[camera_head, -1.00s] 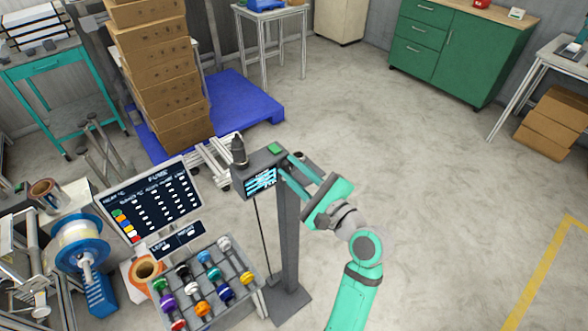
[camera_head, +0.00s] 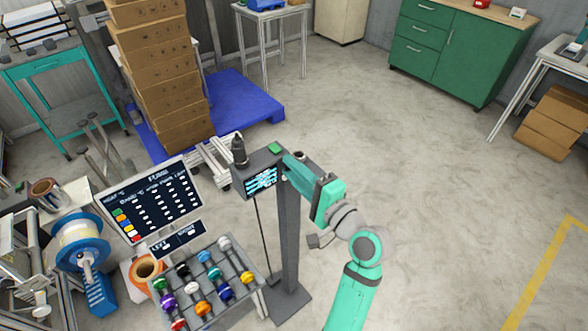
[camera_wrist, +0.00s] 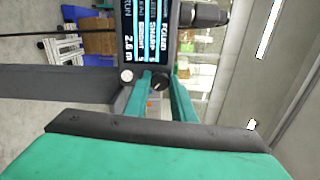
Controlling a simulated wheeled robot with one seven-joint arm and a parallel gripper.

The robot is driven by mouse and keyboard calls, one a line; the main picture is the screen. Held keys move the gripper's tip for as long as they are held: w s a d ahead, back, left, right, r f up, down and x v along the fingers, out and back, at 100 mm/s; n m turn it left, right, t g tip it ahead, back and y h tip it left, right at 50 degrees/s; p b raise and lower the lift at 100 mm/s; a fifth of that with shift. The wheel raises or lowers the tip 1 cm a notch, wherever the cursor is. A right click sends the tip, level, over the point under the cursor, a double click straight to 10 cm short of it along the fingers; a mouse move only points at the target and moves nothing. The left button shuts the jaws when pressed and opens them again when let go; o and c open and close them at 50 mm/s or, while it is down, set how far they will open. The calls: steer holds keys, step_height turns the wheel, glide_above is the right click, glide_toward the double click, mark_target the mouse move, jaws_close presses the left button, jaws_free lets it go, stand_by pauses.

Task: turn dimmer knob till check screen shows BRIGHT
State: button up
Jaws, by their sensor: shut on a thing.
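The check screen (camera_head: 261,182) is on a dark box on a post, left of my gripper (camera_head: 288,172). In the wrist view the screen (camera_wrist: 146,32) stands sideways, with small lines that seem to read "FOCUS", "SHARP", a highlighted "BRIGHT" and "2.6 m". A small black round knob (camera_wrist: 159,81) is below the screen there, between my gripper's fingers (camera_wrist: 160,88), which are shut on it. A pale round knob (camera_wrist: 126,76) sits just left of the fingers. The fingers and gripper body hide the black knob in the head view.
The dark post (camera_head: 287,240) carries the box, with a green button (camera_head: 275,149) and black fitting (camera_head: 238,150) on top. A rack of coloured knobs (camera_head: 251,312) and a chart board (camera_head: 202,215) stand left. Floor to the right is clear.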

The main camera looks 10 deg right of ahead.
steer(key=shift+n, duration=0.4)
steer(key=o, duration=1.1)
steer(key=shift+c, duration=0.2)
steer(key=v, duration=1.1)
steer(key=shift+a, duration=0.1)
